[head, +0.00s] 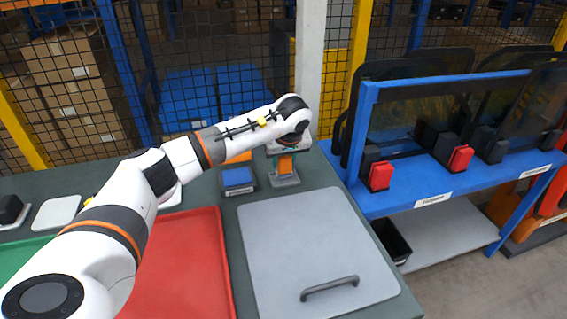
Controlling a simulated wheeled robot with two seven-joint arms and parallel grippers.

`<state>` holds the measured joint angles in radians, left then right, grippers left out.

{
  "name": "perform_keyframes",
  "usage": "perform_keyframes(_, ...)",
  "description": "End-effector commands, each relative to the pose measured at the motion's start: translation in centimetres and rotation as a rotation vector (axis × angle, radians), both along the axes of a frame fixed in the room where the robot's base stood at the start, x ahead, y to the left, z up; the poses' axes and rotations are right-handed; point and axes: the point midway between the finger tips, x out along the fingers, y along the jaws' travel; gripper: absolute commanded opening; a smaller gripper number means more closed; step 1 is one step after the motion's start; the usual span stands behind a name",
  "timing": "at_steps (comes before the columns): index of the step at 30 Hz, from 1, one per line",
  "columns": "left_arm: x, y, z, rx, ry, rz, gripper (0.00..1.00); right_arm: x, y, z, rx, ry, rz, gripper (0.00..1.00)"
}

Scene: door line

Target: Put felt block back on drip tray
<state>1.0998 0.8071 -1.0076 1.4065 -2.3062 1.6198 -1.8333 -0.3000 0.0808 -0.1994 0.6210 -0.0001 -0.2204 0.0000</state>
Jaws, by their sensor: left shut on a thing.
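My left arm reaches in from the lower left across the bench. Its gripper (285,157) points down at the back of the bench and is shut on an orange block, which looks like the felt block (285,164). A small grey tray (285,181), which may be the drip tray, lies directly below the block. I cannot tell whether the block touches it. The gripper's fingers are small and partly hidden by the wrist. My right gripper is not in view.
A blue pad in a dark labelled holder (238,180) stands just left of the gripper. A grey lid with a handle (310,245) and a red tray (190,260) lie in front. A blue rack (430,185) with dark panels and red clamps stands right. Mesh fence is behind.

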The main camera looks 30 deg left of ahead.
Motion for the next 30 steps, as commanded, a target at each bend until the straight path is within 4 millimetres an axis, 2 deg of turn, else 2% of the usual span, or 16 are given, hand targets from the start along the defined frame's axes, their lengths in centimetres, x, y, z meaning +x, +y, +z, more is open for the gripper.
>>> perform_keyframes(3, 0.0, 0.0, -1.5, 0.001, 0.001, 0.0, 0.15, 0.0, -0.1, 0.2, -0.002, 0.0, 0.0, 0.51)
perform_keyframes(13, 0.0, 0.0, -1.9, 0.001, 0.0, 0.0, 0.15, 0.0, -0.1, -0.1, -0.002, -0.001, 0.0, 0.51)
perform_keyframes(14, 0.0, 0.0, -1.8, 0.001, 0.0, 0.0, 0.39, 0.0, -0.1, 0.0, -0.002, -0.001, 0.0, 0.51)
perform_keyframes(17, 0.0, 0.0, -1.8, 0.001, 0.0, 0.0, 0.56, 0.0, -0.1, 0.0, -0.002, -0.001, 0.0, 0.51)
perform_keyframes(26, 0.0, 0.0, -1.7, 0.001, 0.0, 0.0, 0.58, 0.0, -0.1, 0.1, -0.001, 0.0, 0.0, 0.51)
perform_keyframes(30, -0.2, -0.3, -0.6, 0.0, -0.004, -0.001, 0.58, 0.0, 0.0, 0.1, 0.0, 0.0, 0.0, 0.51)
